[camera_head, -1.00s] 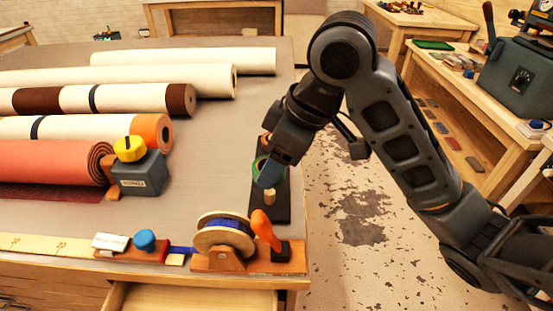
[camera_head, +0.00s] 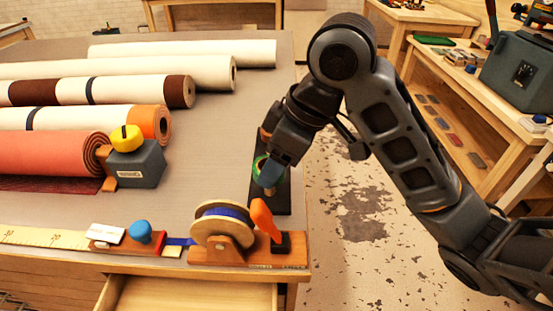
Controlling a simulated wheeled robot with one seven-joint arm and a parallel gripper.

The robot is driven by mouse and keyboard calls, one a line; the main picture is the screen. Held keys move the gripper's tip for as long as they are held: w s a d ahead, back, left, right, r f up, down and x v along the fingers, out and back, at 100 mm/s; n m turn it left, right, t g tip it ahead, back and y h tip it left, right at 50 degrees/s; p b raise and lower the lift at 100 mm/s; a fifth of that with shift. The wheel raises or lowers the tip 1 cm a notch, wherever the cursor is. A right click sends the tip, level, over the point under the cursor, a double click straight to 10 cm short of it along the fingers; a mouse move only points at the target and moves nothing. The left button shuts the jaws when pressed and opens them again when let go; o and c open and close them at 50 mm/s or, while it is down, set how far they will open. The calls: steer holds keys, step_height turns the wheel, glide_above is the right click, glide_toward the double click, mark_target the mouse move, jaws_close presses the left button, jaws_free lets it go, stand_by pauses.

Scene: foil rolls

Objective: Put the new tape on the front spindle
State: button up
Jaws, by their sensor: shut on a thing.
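My gripper (camera_head: 266,176) points down over the black base plate (camera_head: 284,200) near the table's right edge. It is shut on a green tape roll (camera_head: 258,163), which is mostly hidden behind the fingers. The front spindle, a short wooden peg on the plate, is largely hidden by the fingertips. I cannot tell whether the roll is around the peg or above it. A tape dispenser (camera_head: 212,252) with a wooden-sided reel of blue tape (camera_head: 222,230) and an orange lever (camera_head: 264,218) stands just in front of the plate.
Large fabric rolls (camera_head: 55,153) fill the table's left side, beside a grey block with a yellow knob (camera_head: 136,163). A measuring strip (camera_head: 40,238) and blue-knobbed block (camera_head: 140,233) lie along the front edge. An open drawer (camera_head: 190,294) juts out below. Bare tabletop lies left of the plate.

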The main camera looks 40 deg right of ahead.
mark_target(277, 194)
steer(key=shift+f, duration=0.2)
steer(key=shift+f+b, duration=0.9)
steer(key=shift+f, duration=0.1)
steer(key=shift+f, duration=0.1)
steer(key=shift+f+b, duration=0.5)
steer(key=shift+f, duration=0.1)
steer(key=shift+f+b, duration=0.3)
steer(key=shift+f, duration=0.1)
stand_by(0.7)
steer(key=o, duration=1.1)
steer(key=shift+o, duration=0.2)
steer(key=shift+r, duration=0.1)
step_height(277, 194, up, 10)
steer(key=p, duration=1)
steer(key=shift+p, duration=0.3)
